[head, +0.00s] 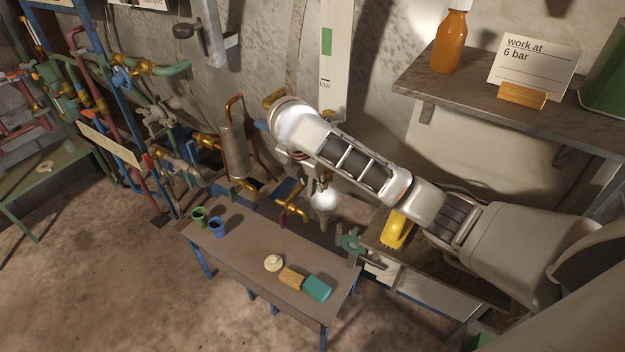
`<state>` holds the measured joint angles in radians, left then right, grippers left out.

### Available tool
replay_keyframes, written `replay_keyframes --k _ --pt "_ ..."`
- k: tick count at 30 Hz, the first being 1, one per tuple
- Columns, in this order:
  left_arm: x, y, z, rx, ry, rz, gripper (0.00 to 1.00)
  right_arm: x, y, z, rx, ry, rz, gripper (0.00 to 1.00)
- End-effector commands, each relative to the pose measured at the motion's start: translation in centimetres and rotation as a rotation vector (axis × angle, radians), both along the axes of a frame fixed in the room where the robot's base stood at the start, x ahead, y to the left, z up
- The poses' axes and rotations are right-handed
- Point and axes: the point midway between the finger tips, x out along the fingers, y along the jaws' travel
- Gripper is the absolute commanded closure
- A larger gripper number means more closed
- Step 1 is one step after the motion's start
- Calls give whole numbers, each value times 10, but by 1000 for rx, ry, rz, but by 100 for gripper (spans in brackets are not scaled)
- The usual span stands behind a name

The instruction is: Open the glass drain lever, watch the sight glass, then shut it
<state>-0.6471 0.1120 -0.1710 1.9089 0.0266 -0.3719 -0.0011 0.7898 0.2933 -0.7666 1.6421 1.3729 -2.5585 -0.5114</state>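My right arm comes in from the right, and its wrist bends down at the wall behind the bench. My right gripper (305,165) is small and mostly hidden under the wrist, so I cannot see whether its fingers are open or shut. Just below it are a brass tap (292,207) with a blue plate-like part (288,188), and a pale round glass-like vessel (325,199). I cannot tell which part is the drain lever or whether the gripper touches it. A tall white panel with a green band (327,42) rises behind; whether it is the sight glass is unclear. My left gripper is out of view.
A low bench (240,250) holds a green cup (199,216), a blue cup (217,228), a wooden block (291,278) and a teal block (317,289). A yellow brush-like object (396,230) lies right. A shelf (480,98) overhangs the right. Pipes crowd the left.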

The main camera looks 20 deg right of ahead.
Motion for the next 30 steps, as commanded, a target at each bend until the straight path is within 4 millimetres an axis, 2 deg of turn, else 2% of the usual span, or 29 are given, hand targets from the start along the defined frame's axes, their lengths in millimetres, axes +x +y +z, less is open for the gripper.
replay_keyframes --k 4,5,7,8,17,30 --pt "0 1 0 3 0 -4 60 0 0 0 0 0 0 74" --pt "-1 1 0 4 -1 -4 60 0 0 0 0 0 0 79" --pt "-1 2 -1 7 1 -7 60 0 0 0 0 0 0 97" --pt "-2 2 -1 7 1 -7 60 0 0 0 0 0 0 100" --pt "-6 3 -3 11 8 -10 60 -1 -2 0 12 -18 -3 100" --pt "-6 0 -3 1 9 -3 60 -4 -5 -3 165 -215 -4 100"
